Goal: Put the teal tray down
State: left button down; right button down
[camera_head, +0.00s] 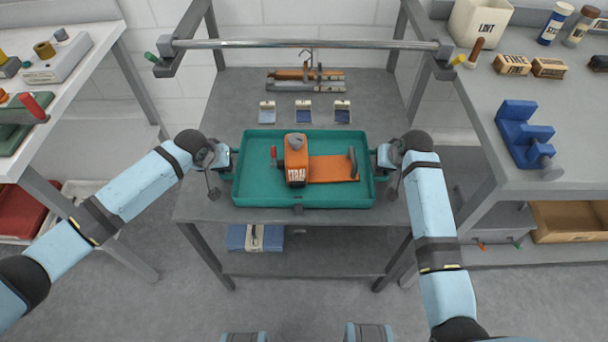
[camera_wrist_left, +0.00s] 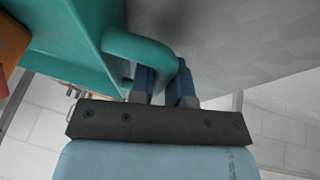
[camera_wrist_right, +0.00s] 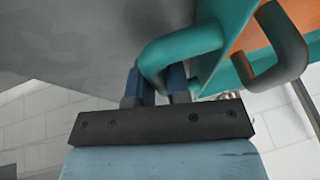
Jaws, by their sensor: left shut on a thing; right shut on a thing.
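My left gripper (camera_head: 226,160) is shut on the tray's left handle, which shows between the fingers in the left wrist view (camera_wrist_left: 165,85). My right gripper (camera_head: 381,160) is shut on the right handle, also seen in the right wrist view (camera_wrist_right: 160,82). I cannot tell whether the tray's underside touches the table top.
Behind the tray on the table (camera_head: 235,98) lie several small blue-and-white pieces (camera_head: 303,112) and an orange and metal fixture (camera_head: 305,79). A metal bar (camera_head: 300,43) spans above. A blue box (camera_head: 256,237) sits on the lower shelf. Side benches stand left and right.

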pick_arm(q)
jog(key=c, duration=1.1)
grip_release()
jog(key=shift+f, duration=0.1)
pick_arm(e)
jog(key=c, duration=1.1)
grip_release()
jog(key=shift+f, duration=0.1)
pick_arm(q)
jog(key=v, duration=1.2)
pick_arm(e)
jog(key=v, duration=0.7)
jog(key=shift+r, duration=0.3)
jog(key=shift+s, duration=0.15)
